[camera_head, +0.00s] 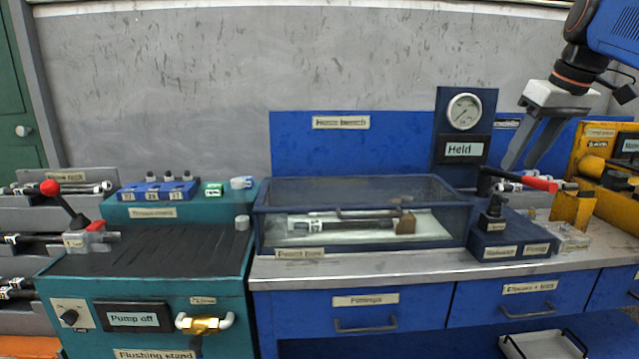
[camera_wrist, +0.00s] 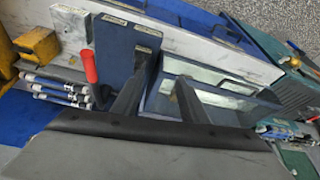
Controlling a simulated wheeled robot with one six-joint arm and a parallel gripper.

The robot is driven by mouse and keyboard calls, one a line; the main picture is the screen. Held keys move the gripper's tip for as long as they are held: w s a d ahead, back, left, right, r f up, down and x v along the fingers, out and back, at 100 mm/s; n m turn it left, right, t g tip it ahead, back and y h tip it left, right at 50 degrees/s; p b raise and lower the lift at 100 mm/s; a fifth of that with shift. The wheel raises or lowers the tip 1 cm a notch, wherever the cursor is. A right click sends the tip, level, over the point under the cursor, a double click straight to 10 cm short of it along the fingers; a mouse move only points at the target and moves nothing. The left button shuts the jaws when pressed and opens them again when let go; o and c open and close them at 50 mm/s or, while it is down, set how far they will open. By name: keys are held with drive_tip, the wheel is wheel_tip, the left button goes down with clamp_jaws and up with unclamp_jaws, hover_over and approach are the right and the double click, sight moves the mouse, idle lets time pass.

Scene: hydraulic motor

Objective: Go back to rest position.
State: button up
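My gripper (camera_head: 536,142) hangs in the air at the upper right of the head view, above the right part of the bench and in front of the blue back panel. Its two fingers point down and stand apart, with nothing seen between them. In the wrist view my gripper's fingers (camera_wrist: 158,98) are also spread, with the bench below them. A red-handled lever (camera_head: 535,183) lies below the fingers, apart from them; its red grip also shows in the wrist view (camera_wrist: 90,66).
A clear-lidded proof box (camera_head: 362,205) holds a hose piece. A gauge panel reading "Held" (camera_head: 464,148) stands left of my gripper. Yellow equipment (camera_head: 610,165) is at the right. The teal flushing stand (camera_head: 150,275) reads "Pump off". An open tray (camera_head: 545,345) lies low right.

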drive_tip(key=s+a+f, duration=0.4)
drive_tip(key=s+f, duration=0.2)
drive_tip(key=f, duration=0.4)
drive_tip(key=s+a+f+m, duration=0.1)
drive_tip(key=s+a+f, duration=0.3)
drive_tip(key=s+f, duration=0.3)
drive_tip(key=s+a+f+m+h, duration=0.1)
drive_tip(key=s+a+f, duration=0.4)
drive_tip(key=f, duration=1)
drive_tip(key=shift+s+f+t, duration=0.25)
drive_tip(key=shift+s+t, duration=0.05)
drive_tip(key=shift+s, duration=0.95)
